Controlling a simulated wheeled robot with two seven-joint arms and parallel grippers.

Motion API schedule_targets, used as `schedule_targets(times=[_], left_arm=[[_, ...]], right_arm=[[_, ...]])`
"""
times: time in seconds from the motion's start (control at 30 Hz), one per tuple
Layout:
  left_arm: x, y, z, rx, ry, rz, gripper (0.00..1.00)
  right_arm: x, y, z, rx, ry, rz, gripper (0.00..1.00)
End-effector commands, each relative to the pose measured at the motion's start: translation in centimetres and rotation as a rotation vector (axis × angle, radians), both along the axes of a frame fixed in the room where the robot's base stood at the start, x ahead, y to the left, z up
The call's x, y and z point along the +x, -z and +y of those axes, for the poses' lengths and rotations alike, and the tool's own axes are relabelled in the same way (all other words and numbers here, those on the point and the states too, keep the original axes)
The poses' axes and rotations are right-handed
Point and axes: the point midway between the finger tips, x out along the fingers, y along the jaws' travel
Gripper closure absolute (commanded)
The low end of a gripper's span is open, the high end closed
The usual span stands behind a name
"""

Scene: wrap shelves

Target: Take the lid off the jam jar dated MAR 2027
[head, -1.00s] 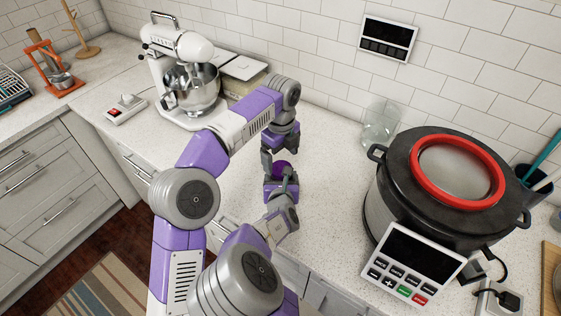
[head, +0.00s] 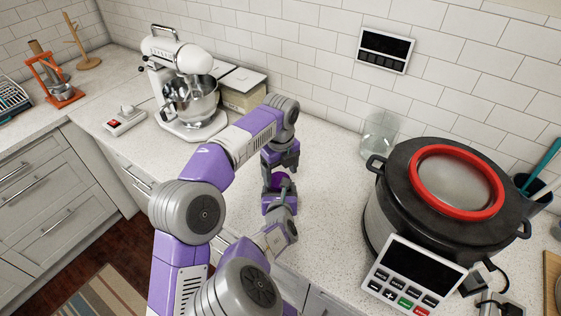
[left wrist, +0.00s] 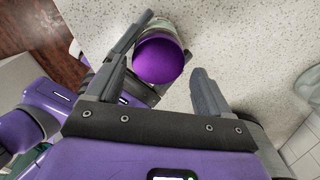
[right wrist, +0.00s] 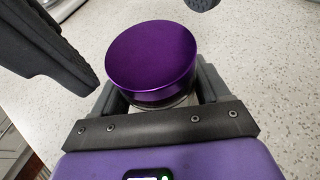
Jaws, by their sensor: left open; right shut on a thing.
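A jar with a shiny purple lid (right wrist: 152,55) stands out in the right wrist view. The lid is on the jar, and a strip of the jar's body (right wrist: 165,102) shows below it. The lid also shows in the left wrist view (left wrist: 158,60) and small in the head view (head: 279,181). No date label can be read. My right gripper (head: 280,199) is shut on the jar's body below the lid. My left gripper (head: 281,166) is open above the lid. In the left wrist view its fingers (left wrist: 172,45) are apart, with the lid partly between and beyond them.
A large black cooker (head: 400,195) with a red-rimmed lid stands at the right. A glass jar (head: 379,135) is behind it, near the tiled wall. A white stand mixer (head: 180,65) and a box (head: 243,92) stand at the back left. The counter around the jar is clear.

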Motion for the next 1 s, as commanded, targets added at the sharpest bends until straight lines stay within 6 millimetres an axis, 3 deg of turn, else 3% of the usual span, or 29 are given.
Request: schedule_targets(times=[0.2,0.5,0.8,0.83,1.0], left_arm=[[0.0,1.8,0.0,0.0,-0.001,0.0,0.19],[0.0,2.0,0.0,0.0,-0.001,0.0,0.19],[0.0,2.0,-0.1,-0.002,0.0,-0.002,0.65],[0.0,2.0,-0.1,-0.002,0.0,-0.002,0.3],[0.0,2.0,-0.1,-0.002,0.0,-0.001,0.06]], right_arm=[[0.0,0.0,0.1,0.001,-0.002,0.0,1.0],[0.0,0.0,0.1,0.001,-0.002,-0.001,1.0],[0.0,0.0,0.1,0.0,-0.003,-0.001,1.0],[0.0,0.0,0.1,0.0,-0.003,-0.001,1.0],[0.0,0.0,0.1,0.001,-0.003,-0.001,1.0]])
